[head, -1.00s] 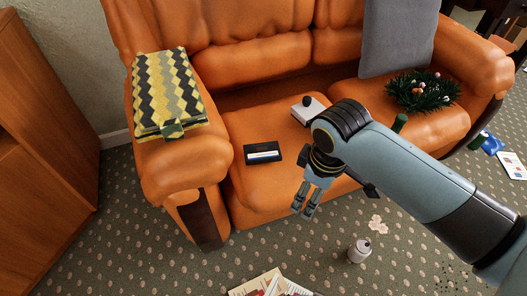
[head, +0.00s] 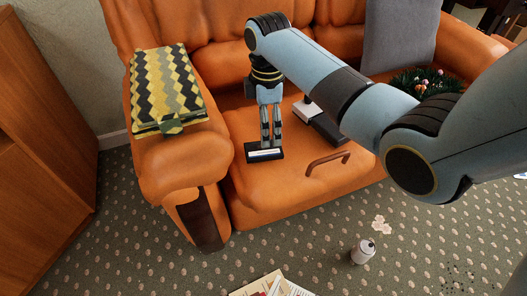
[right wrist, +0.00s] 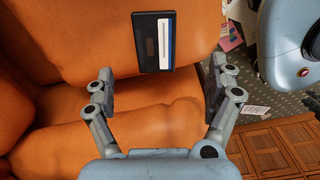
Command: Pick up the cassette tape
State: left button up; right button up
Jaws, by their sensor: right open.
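The cassette tape (head: 262,155) is a flat black rectangle with a white and blue label. It lies on the orange sofa seat, near the left armrest. My right gripper (head: 271,145) points down over it, and its fingers hide part of the tape's back side in the head view. In the right wrist view the tape (right wrist: 153,42) lies beyond the spread fingertips (right wrist: 160,73), between their two lines. The gripper is open and nothing is between its fingers. My left gripper is not in view.
A dark box with a white part (head: 320,122) and a brown curved thing (head: 328,161) lie on the seat to the right. A folded yellow and black patterned cloth (head: 168,90) lies on the left armrest. A can (head: 363,251) stands on the carpet.

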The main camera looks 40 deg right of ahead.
jog(key=b, duration=0.2)
send_over(265, 150)
notch_tip(265, 150, down, 4)
jog(key=shift+s+f, duration=0.15)
jog(key=shift+w+f+b, duration=0.2)
jog(key=shift+f+b, duration=0.25)
jog(key=shift+f, duration=0.45)
jog(key=f+b, duration=0.1)
jog(key=f, duration=0.1)
jog(key=shift+w+f+b, duration=0.2)
jog(key=shift+f+b, duration=0.15)
jog(key=shift+f, duration=0.1)
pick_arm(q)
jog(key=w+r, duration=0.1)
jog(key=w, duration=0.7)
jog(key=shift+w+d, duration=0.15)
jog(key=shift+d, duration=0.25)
pick_arm(e)
jog(key=c, duration=1.3)
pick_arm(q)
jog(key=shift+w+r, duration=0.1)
pick_arm(e)
jog(key=shift+r, duration=0.2)
